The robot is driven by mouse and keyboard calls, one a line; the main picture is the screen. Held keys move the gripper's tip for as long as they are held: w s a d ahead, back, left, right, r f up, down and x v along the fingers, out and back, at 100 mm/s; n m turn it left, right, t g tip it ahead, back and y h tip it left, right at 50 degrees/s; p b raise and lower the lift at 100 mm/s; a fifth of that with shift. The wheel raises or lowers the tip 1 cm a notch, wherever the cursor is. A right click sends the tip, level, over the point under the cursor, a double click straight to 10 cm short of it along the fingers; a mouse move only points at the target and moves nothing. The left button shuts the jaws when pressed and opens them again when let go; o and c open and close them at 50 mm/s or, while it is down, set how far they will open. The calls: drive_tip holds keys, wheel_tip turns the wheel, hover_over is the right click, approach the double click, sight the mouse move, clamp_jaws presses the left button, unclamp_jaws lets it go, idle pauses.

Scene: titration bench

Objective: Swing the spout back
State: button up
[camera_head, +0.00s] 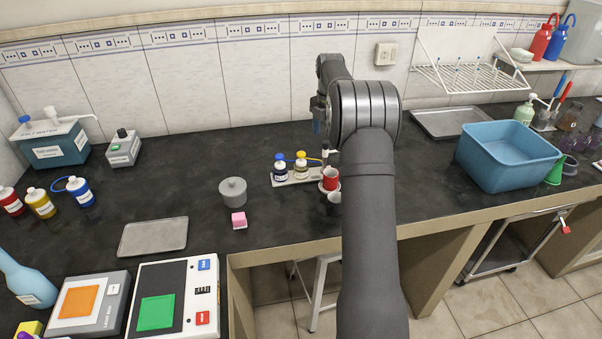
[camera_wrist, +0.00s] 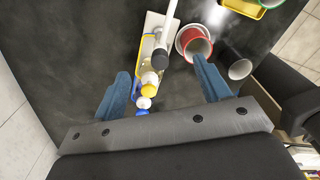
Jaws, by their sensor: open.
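A white rod-like part with a dark end, seemingly the spout (camera_wrist: 169,28), stands over a pale stand (camera_wrist: 150,24) in the wrist view. In the head view its white and dark top (camera_head: 326,153) shows beside my arm, partly hidden. My gripper (camera_wrist: 161,67) is open, with blue fingers spread wide on either side of the rod's dark end and the bottles. Nothing is visibly held. In the head view my gripper (camera_head: 318,116) is mostly hidden behind my arm.
A yellow-capped bottle (camera_head: 301,165) and a blue-capped bottle (camera_head: 281,168) stand on the stand, left of the spout. A dark grey cup (camera_head: 334,201) is close in front of the red cup. The counter behind is clear.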

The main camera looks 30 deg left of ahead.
drive_tip(key=shift+r, duration=2.25)
wheel_tip(320, 180, down, 7)
drive_tip(key=shift+f, duration=0.15)
drive_tip(key=shift+m, duration=0.3)
drive_tip(key=shift+r, duration=0.2)
